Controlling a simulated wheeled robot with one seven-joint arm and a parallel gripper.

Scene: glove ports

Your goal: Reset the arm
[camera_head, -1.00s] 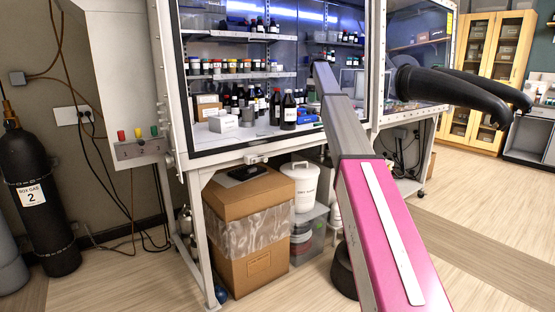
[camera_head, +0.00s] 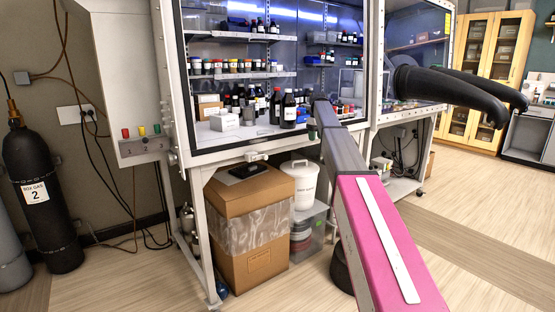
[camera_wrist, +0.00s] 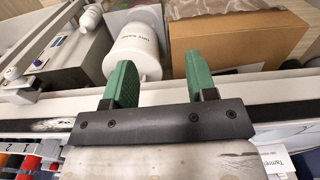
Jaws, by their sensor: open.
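My arm, with its pink and grey links, reaches from the lower right of the head view up to the front of the glove box (camera_head: 240,150). My gripper (camera_head: 313,131) is small and mostly hidden at the arm's far end, near the lower edge of the box window. In the wrist view my gripper (camera_wrist: 160,80) has two green fingers set well apart, with nothing held between them. A white lidded bucket (camera_wrist: 138,50) shows beyond and below the fingers, apart from them.
A cardboard box (camera_head: 250,225) and the white bucket (camera_head: 302,185) stand under the glove box. Black gloves (camera_head: 450,88) stick out at the right. A black gas cylinder (camera_head: 40,200) stands at the left. Floor at the right is clear.

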